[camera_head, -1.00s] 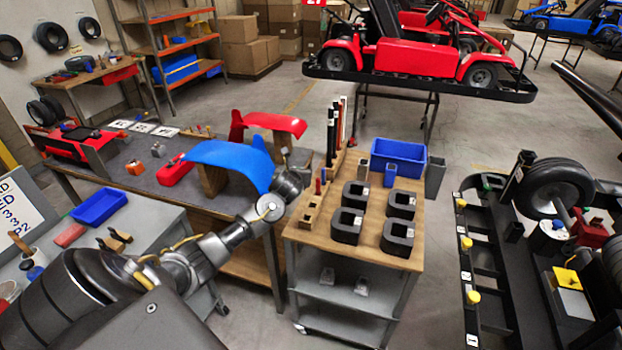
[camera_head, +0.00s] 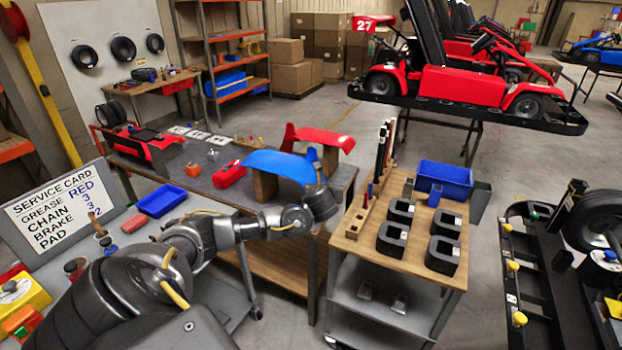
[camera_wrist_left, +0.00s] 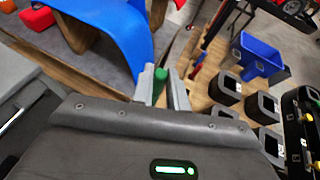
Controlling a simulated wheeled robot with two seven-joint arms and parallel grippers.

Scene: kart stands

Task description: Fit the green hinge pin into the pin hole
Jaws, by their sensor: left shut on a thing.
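The green hinge pin (camera_wrist_left: 160,76) is in my left gripper (camera_wrist_left: 162,88) in the left wrist view, its rounded top showing between the two grey fingers. The gripper is shut on it. In the head view my left gripper (camera_head: 322,178) is by the right end of the workbench, close to the blue curved panel, and the pin cannot be made out there. I cannot pick out the pin hole in either view. My right gripper is not in view.
The workbench (camera_head: 215,190) carries a blue curved panel (camera_head: 278,163) and a red one (camera_head: 322,138). To the right, a wooden-topped cart (camera_head: 368,258) holds several black blocks, a rack of rods and a blue bin (camera_head: 445,178). Floor shows between bench and cart.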

